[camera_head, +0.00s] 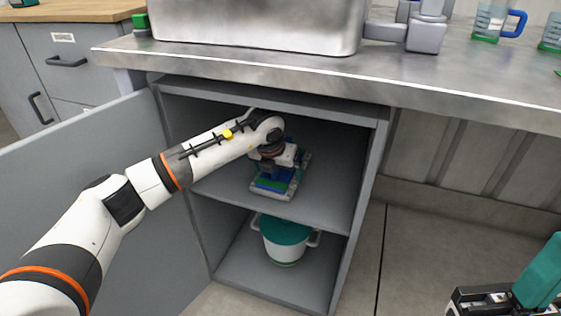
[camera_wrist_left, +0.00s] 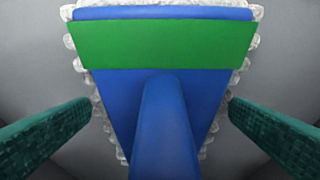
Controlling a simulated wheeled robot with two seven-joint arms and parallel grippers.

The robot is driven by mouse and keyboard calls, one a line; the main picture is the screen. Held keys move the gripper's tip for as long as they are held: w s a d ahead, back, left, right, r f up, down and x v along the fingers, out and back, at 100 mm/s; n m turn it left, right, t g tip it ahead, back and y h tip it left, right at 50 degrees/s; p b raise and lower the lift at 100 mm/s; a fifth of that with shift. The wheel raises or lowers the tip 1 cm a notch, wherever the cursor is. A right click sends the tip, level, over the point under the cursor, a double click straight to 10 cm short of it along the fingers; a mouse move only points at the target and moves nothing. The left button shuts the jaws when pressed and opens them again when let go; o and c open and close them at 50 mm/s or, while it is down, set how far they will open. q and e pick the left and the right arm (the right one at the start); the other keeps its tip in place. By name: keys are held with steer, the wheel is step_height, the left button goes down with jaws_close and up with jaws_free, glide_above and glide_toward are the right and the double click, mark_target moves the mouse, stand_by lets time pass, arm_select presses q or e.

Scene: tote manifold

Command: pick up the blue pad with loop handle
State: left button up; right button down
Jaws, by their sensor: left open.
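The blue pad with loop handle (camera_head: 272,184) lies on the upper shelf of the open cabinet, partly hidden by my left gripper (camera_head: 277,172). In the left wrist view the pad (camera_wrist_left: 115,90) is blue with a wide green band and a pale, scalloped edge. Its blue handle (camera_wrist_left: 163,125) rises toward the camera. My left gripper (camera_wrist_left: 160,112) is open, with one dark green finger on each side of the handle and visible gaps between. My right gripper (camera_head: 515,290) shows only partly at the lower right, and its jaw opening is unclear.
The cabinet's side wall (camera_head: 362,185) and the metal countertop (camera_head: 420,72) enclose the shelf (camera_head: 325,205) around my left arm. A white pot with a teal lid (camera_head: 285,232) stands on the lower shelf. The open door (camera_head: 150,235) is at the left.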

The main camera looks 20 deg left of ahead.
arm_select(q)
steer(key=shift+a+f, duration=0.1)
steer(key=shift+f, duration=0.25)
steer(key=shift+s+a+r, duration=0.15)
steer(key=shift+r, duration=0.15)
steer(key=shift+d, duration=0.25)
steer(key=shift+c, duration=1.2)
steer(key=c, duration=0.9)
steer(key=shift+o, duration=0.2)
steer(key=shift+a, duration=0.1)
